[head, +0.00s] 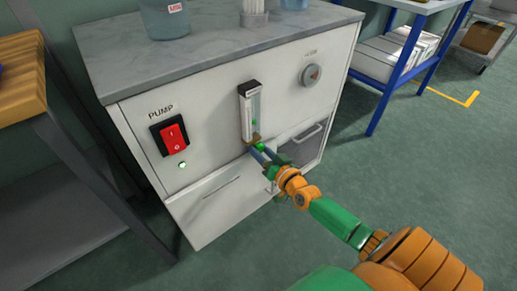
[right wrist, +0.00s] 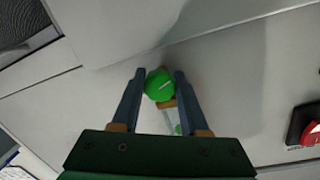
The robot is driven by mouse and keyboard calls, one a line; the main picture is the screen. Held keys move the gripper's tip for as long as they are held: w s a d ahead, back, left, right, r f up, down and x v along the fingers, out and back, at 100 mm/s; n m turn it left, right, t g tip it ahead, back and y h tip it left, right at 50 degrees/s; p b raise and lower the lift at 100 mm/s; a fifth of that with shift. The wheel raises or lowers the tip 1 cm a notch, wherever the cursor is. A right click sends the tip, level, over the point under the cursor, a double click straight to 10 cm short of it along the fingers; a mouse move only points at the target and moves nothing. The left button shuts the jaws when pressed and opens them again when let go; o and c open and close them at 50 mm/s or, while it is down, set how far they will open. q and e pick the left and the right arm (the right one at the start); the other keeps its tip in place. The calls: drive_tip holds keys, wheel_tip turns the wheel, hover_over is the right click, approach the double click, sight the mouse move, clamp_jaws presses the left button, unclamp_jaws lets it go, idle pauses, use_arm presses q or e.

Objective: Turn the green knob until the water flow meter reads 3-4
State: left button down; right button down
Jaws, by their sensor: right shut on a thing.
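The green knob (head: 260,146) sits at the bottom of the water flow meter (head: 251,113) on the white cabinet front. My right gripper (head: 258,150) is shut on the knob, with one finger on each side of it. In the right wrist view the green knob (right wrist: 159,85) shows a pale pointer line between the two fingers (right wrist: 160,88). The meter is a clear upright tube with a green float in its lower part. Its scale is too small to read. My left gripper is not in view.
The red PUMP switch (head: 171,134) is left of the meter, with a lit green lamp (head: 183,164) below it. A round grey dial (head: 311,75) is at upper right. Glassware (head: 165,17) stands on the marble top.

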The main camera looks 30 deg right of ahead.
drive_tip(key=shift+c, duration=2.1)
unclamp_jaws()
drive_tip(key=shift+s, duration=0.2)
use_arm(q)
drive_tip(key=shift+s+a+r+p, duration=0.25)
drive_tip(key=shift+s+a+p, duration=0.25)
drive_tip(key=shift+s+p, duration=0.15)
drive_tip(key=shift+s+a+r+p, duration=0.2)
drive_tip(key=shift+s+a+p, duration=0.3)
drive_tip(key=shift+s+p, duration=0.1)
use_arm(e)
drive_tip(key=s, duration=0.6)
drive_tip(key=shift+s+r, duration=0.25)
drive_tip(key=shift+s, duration=0.15)
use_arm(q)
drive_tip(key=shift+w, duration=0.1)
